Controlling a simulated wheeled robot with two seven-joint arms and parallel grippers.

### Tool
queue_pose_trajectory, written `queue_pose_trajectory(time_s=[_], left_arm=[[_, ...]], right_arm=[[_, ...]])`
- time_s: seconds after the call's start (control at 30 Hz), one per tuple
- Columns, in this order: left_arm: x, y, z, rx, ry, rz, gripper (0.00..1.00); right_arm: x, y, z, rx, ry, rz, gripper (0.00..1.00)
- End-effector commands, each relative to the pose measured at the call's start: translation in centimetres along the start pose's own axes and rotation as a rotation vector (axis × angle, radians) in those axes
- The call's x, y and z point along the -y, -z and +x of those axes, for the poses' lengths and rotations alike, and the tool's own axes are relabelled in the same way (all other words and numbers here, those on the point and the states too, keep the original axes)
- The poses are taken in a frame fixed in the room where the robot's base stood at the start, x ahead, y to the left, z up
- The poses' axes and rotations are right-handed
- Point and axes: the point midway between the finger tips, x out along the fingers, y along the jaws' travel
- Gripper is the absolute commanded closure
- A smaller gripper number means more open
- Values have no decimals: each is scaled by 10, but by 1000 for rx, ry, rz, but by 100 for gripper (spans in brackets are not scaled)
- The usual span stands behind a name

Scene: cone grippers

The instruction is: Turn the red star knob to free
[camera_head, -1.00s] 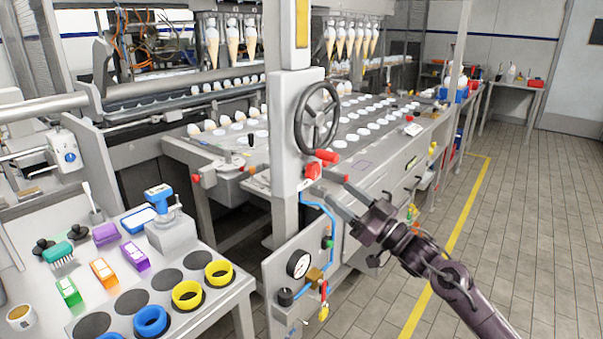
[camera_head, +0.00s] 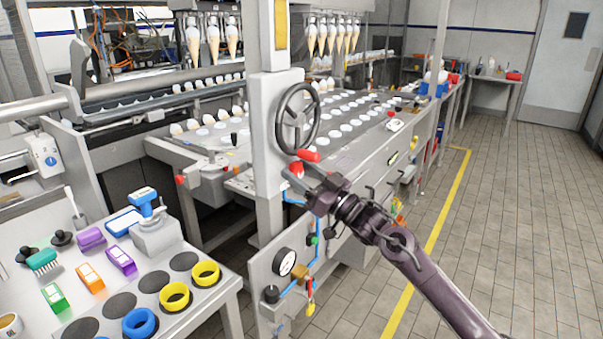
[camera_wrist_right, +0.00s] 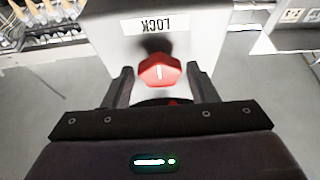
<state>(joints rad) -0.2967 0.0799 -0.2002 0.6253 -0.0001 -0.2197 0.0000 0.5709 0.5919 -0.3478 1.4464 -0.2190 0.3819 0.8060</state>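The red star knob (camera_head: 296,169) is on the grey post below the handwheel. In the right wrist view the knob (camera_wrist_right: 160,71) has a white mark, and an upside-down LOCK label (camera_wrist_right: 160,24) shows above it. My right gripper (camera_head: 308,179) is at the knob in the head view, partly covering its surroundings. In the right wrist view the fingers of this gripper (camera_wrist_right: 159,75) are open, one on each side of the knob, with gaps showing. The FREE marking is not visible. My left gripper is not in view.
The handwheel (camera_head: 297,119) and its red handle (camera_head: 308,155) sit just above the knob. A pressure gauge (camera_head: 285,262) and blue tubing are below. A bench (camera_head: 205,310) with rings and brushes stands at the left. The tiled floor (camera_head: 500,220) at the right is clear.

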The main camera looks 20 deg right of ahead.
Motion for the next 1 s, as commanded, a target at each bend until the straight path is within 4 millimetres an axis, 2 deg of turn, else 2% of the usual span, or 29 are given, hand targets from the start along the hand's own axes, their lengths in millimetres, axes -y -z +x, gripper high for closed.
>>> queue_pose_trajectory(time_s=[0.03,0.27,0.57,0.83,1.0], left_arm=[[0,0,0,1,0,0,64],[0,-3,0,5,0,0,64],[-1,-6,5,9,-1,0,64],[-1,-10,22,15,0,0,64],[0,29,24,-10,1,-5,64]], right_arm=[[0,0,0,0,0,0,54],[0,0,0,0,0,0,84],[0,-1,-1,-1,13,-34,85],[-2,-2,-2,0,73,-181,85],[-2,-2,-2,-1,133,-324,85]])
